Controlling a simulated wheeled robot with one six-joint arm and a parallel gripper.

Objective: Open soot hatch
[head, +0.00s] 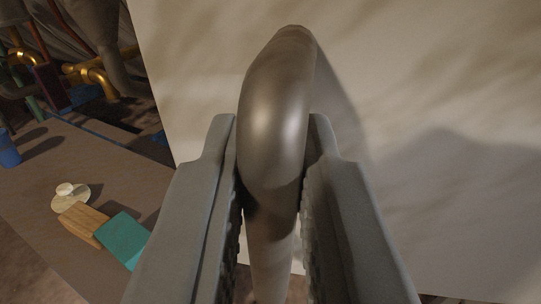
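A thick, rounded grey-brown metal handle (277,110) stands out from a pale flat panel (440,90), which looks like the soot hatch's door. My gripper (273,150) has one ribbed finger on each side of the handle. Both fingers lie close against it with no clear gap, so it looks shut on the handle. The lower part of the handle runs down between the fingers. The panel's left edge slants down beside my left finger. The panel's hinge and frame are not in view.
At the left, a brown table (95,165) holds a teal block (122,239), a wooden block (83,222), a pale round lid (70,197) and a blue cup (8,150). Brass pipes (92,78) and dark equipment stand behind it.

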